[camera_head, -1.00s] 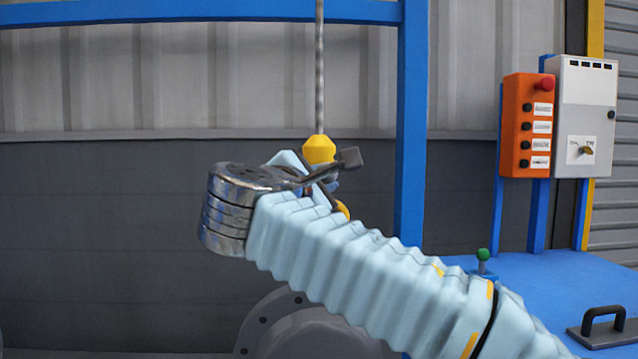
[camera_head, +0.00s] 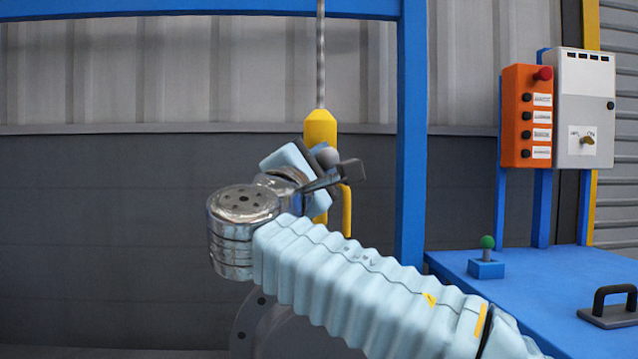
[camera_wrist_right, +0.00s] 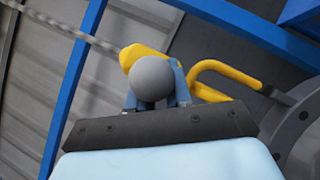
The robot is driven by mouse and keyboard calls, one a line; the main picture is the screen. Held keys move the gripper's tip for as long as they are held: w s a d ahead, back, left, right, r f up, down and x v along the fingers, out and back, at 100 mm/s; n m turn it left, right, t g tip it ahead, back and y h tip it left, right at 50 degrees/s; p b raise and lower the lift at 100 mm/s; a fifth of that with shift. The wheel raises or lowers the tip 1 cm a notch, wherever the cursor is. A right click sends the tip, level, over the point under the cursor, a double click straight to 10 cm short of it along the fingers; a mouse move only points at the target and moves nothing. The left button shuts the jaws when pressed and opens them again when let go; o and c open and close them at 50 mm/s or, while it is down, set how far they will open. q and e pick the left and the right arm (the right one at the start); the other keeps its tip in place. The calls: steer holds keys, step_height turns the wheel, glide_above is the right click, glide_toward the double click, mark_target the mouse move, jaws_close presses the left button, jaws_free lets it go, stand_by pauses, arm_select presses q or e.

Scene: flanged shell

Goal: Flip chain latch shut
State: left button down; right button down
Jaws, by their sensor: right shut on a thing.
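A chain (camera_head: 320,60) hangs from the blue frame to a yellow hoist piece (camera_head: 320,128) with a curved yellow bar (camera_head: 346,212) below it. A grey ball (camera_head: 327,157) sits close against the yellow piece; it also shows in the right wrist view (camera_wrist_right: 152,78). My right gripper (camera_wrist_right: 155,98) is shut on the grey ball, its blue-grey fingers on either side. In the head view my right arm and wrist hide the lower yellow piece and most of the gripper. I cannot make out the latch itself. My left gripper is in neither view.
A grey flange (camera_head: 245,325) with bolt holes stands below, partly behind my arm. A blue frame post (camera_head: 411,130) rises close behind. At the right are an orange button box (camera_head: 527,115), a white switch box (camera_head: 583,100) and a blue table (camera_head: 540,280) with a black handle (camera_head: 610,305).

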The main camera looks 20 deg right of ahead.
steer(key=m+h+b, duration=0.1)
steer(key=f+h+b, duration=0.1)
steer(key=shift+s+d+m+b, duration=0.2)
steer(key=shift+d+m+b, duration=0.15)
steer(key=shift+d+m, duration=0.05)
steer(key=shift+m+t+h+b, duration=0.3)
steer(key=shift+m+h+b, duration=0.1)
steer(key=shift+b, duration=0.2)
steer(key=c, duration=1.4)
jaws_free()
steer(key=shift+o, duration=1.4)
steer(key=shift+s+r, duration=0.1)
steer(key=shift+s, duration=0.05)
steer(key=shift+a, duration=0.15)
